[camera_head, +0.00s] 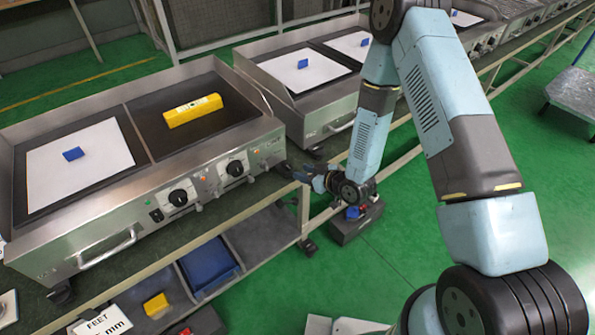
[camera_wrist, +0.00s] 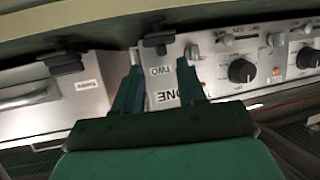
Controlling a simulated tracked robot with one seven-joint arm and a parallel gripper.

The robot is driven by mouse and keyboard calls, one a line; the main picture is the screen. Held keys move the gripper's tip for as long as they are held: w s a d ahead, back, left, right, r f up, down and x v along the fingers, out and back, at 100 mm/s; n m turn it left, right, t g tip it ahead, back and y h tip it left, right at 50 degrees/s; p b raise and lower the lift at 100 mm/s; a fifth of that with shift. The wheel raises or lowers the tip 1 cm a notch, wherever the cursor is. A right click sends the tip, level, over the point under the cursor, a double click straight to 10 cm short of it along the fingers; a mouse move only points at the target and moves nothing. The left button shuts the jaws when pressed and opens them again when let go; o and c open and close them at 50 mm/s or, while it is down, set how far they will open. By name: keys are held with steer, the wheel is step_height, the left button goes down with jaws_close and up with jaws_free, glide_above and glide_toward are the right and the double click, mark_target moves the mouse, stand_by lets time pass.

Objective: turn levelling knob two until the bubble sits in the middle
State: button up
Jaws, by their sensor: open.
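The yellow spirit level (camera_head: 193,110) lies on the dark right half of the near griddle's top (camera_head: 150,90); its bubble is too small to make out. In the wrist view a dark levelling knob (camera_wrist: 158,40) sits above a label marked TWO (camera_wrist: 173,71), whose lettering is upside down. In the head view a dark foot (camera_head: 283,168) shows under the griddle's right front corner. My gripper (camera_head: 308,178) is just right of that corner. In the wrist view my gripper (camera_wrist: 160,85) is open and empty, its fingers either side of the label, apart from the knob.
Control knobs (camera_wrist: 241,70) are on the griddle's front panel. A second griddle (camera_head: 305,80) stands close behind, with its own dark foot (camera_wrist: 65,62). A lower shelf holds a blue tray (camera_head: 208,265) and a yellow block (camera_head: 156,304). Green floor (camera_head: 380,270) is open at the right.

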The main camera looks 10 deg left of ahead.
steer(key=v, duration=0.9)
